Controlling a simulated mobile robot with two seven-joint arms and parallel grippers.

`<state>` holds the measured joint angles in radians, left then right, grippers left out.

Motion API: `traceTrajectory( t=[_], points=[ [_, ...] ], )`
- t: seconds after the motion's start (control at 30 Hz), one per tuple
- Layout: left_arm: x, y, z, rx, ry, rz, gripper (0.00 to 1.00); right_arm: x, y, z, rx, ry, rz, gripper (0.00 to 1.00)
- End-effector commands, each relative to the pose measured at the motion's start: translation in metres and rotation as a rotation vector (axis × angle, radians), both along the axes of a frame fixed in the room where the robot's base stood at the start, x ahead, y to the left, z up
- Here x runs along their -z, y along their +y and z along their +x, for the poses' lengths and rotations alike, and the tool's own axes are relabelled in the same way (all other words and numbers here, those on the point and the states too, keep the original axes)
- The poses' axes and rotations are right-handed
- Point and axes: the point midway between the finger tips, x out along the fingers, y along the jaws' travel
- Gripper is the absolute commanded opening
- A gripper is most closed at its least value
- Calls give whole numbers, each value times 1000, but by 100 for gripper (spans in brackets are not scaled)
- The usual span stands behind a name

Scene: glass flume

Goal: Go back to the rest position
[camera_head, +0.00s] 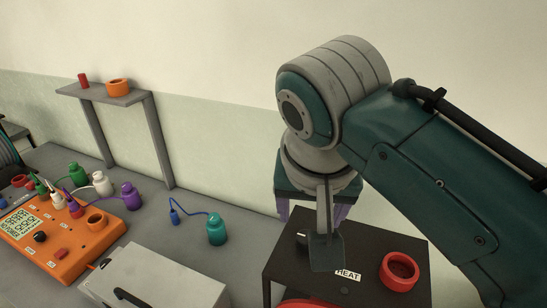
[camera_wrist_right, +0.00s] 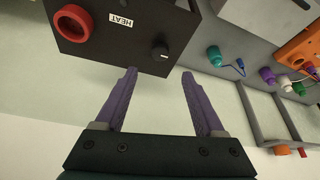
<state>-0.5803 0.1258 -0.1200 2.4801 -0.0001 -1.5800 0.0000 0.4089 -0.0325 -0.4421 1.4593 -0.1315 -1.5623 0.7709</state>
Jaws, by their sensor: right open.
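My right gripper (camera_head: 313,212) hangs from the teal and grey arm in the right half of the head view, pointing down over the black HEAT box (camera_head: 285,245). Its purple fingers are partly hidden behind a grey bracket. In the right wrist view the two fingers of the gripper (camera_wrist_right: 159,74) are apart with nothing between them. My left gripper is not seen.
An orange meter (camera_head: 75,240) with a display stands at left among several small bottles with wires. A pale box (camera_head: 165,275) with a black handle is at front, a teal bottle (camera_head: 216,230) behind it. A grey shelf (camera_head: 128,98) stands at back. A red ring (camera_head: 385,272) sits on the HEAT box.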

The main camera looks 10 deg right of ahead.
Motion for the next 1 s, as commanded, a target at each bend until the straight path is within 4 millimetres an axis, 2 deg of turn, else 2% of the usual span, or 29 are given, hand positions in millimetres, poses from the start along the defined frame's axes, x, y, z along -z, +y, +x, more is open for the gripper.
traceTrajectory(
  t=[0.47,0.57,0.73,0.8,1.0],
  points=[
    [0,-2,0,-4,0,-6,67,-1,0,-7,-9,7,6,71],
    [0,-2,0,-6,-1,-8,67,10,-3,-28,-51,28,25,71],
    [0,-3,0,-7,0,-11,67,28,-20,-96,-194,71,56,71],
    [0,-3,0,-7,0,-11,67,29,-30,-123,-252,78,54,71],
    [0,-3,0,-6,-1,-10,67,19,-53,-180,-388,86,22,71]
  ],
)
